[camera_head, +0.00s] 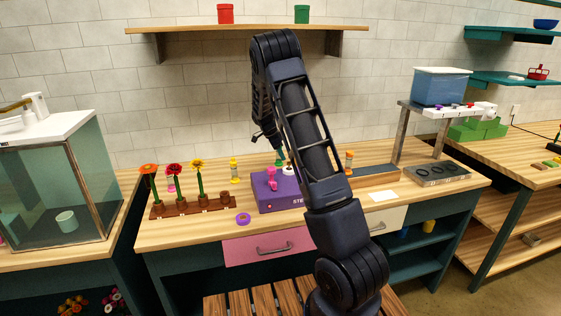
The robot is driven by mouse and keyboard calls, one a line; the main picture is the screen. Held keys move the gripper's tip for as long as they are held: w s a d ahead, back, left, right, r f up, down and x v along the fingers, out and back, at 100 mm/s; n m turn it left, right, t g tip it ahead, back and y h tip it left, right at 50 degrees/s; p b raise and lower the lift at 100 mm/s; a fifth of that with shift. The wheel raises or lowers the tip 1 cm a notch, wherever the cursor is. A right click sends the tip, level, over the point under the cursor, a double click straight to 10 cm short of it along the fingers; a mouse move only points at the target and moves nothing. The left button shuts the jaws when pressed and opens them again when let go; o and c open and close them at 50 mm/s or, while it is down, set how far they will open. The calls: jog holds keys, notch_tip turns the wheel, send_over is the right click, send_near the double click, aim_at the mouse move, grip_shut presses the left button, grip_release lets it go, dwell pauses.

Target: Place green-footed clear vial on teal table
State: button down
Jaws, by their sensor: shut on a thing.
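My gripper (272,144) hangs low over the back of the middle bench, behind the purple box and partly hidden by my own arm. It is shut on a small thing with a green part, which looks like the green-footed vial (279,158). The clear part of the vial cannot be made out. The middle bench has a light wooden top (200,232) and a dark teal body. Whether the vial's foot touches anything cannot be told.
A purple box (280,194) with pink parts stands below my gripper. A brown rack (190,208) with flowers is to its left, and a yellow vial (234,170) stands behind. An orange-ended vial (349,163) and a wooden tray (374,177) are to the right. A purple ring (243,218) lies in front.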

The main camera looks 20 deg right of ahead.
aim_at(281, 161)
jog(key=shift+f, duration=1.8)
jog(key=shift+f, duration=0.15)
jog(key=c, duration=0.9)
grip_release()
